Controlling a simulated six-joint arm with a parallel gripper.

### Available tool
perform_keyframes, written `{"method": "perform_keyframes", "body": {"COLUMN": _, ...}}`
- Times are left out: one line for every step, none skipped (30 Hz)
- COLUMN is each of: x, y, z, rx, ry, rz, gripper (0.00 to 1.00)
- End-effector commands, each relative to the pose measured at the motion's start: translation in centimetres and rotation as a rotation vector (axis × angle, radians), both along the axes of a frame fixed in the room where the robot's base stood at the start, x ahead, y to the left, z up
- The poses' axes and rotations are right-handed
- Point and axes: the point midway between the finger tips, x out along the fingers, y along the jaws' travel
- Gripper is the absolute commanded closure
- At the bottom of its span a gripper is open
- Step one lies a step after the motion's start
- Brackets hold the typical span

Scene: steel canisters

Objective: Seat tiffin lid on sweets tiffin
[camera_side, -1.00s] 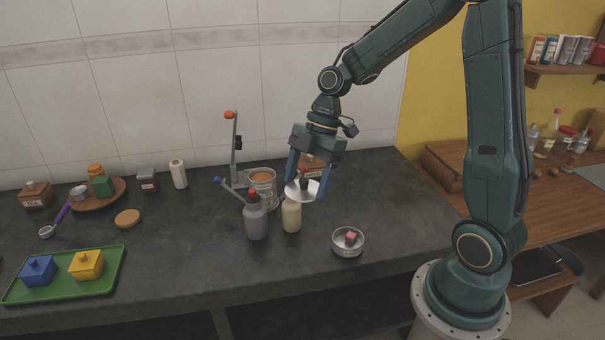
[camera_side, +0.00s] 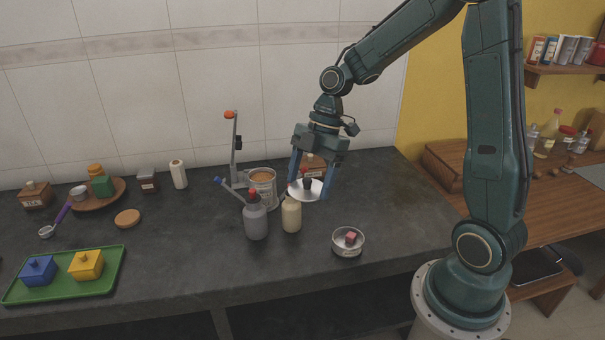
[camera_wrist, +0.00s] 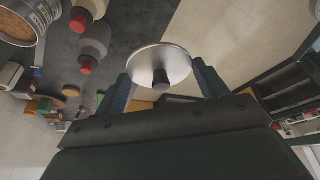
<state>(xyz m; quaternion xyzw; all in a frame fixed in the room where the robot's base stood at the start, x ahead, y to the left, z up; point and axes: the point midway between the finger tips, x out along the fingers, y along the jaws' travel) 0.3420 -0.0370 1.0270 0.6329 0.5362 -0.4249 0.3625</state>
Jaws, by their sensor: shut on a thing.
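My gripper (camera_side: 308,183) is shut on the tiffin lid (camera_side: 298,190), a pale steel disc with a dark knob. In the wrist view the lid (camera_wrist: 160,64) lies between my two blue fingers (camera_wrist: 162,80). A small open steel tin (camera_side: 348,249) with a pink piece inside stands on the counter, to the right of and nearer than the lid; it looks like the sweets tiffin. I cannot make out this tin in the wrist view.
A grey bottle (camera_side: 255,219) with a red cap and a cream bottle (camera_side: 291,215) stand close below and left of my gripper. A large open canister (camera_side: 262,184) with brown contents is behind them. A green tray (camera_side: 105,286) is at left. The counter right of the tin is clear.

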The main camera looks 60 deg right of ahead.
Motion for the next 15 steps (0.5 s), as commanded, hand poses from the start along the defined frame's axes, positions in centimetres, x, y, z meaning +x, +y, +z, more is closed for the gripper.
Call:
{"method": "perform_keyframes", "body": {"x": -0.2, "y": -0.3, "z": -0.4, "rx": -0.002, "ry": 0.002, "rz": 0.012, "gripper": 0.50}}
{"method": "perform_keyframes", "body": {"x": -0.3, "y": -0.5, "z": -0.6, "rx": -0.003, "ry": 0.003, "rz": 0.021, "gripper": 0.50}}
{"method": "perform_keyframes", "body": {"x": -0.4, "y": -0.8, "z": -1.0, "rx": -0.005, "ry": 0.002, "rz": 0.036, "gripper": 0.50}}
{"method": "perform_keyframes", "body": {"x": -0.6, "y": -1.1, "z": -1.3, "rx": -0.007, "ry": 0.003, "rz": 0.049, "gripper": 0.50}}
{"method": "perform_keyframes", "body": {"x": -0.7, "y": -1.3, "z": -1.6, "rx": -0.009, "ry": 0.002, "rz": 0.062, "gripper": 0.50}}
{"method": "perform_keyframes", "body": {"x": -1.0, "y": -1.7, "z": -2.0, "rx": -0.010, "ry": 0.002, "rz": 0.081, "gripper": 0.50}}
{"method": "perform_keyframes", "body": {"x": -1.1, "y": -2.0, "z": -2.4, "rx": -0.012, "ry": 0.002, "rz": 0.097, "gripper": 0.50}}
{"method": "perform_keyframes", "body": {"x": -1.4, "y": -2.3, "z": -2.7, "rx": -0.013, "ry": 0.003, "rz": 0.112, "gripper": 0.50}}
{"method": "perform_keyframes", "body": {"x": -1.6, "y": -2.7, "z": -3.2, "rx": -0.015, "ry": 0.003, "rz": 0.135, "gripper": 0.50}}
{"method": "perform_keyframes", "body": {"x": -1.8, "y": -3.0, "z": -3.5, "rx": -0.016, "ry": 0.002, "rz": 0.152, "gripper": 0.50}}
{"method": "perform_keyframes", "body": {"x": -2.1, "y": -3.3, "z": -3.9, "rx": -0.017, "ry": 0.003, "rz": 0.170, "gripper": 0.50}}
{"method": "perform_keyframes", "body": {"x": -2.4, "y": -3.7, "z": -4.4, "rx": -0.018, "ry": 0.004, "rz": 0.192, "gripper": 0.50}}
{"method": "perform_keyframes", "body": {"x": -2.7, "y": -3.9, "z": -4.7, "rx": -0.018, "ry": 0.004, "rz": 0.211, "gripper": 0.50}}
{"method": "perform_keyframes", "body": {"x": -2.9, "y": -4.2, "z": -5.1, "rx": -0.018, "ry": 0.004, "rz": 0.228, "gripper": 0.50}}
{"method": "perform_keyframes", "body": {"x": -3.3, "y": -4.6, "z": -5.6, "rx": -0.017, "ry": 0.005, "rz": 0.253, "gripper": 0.50}}
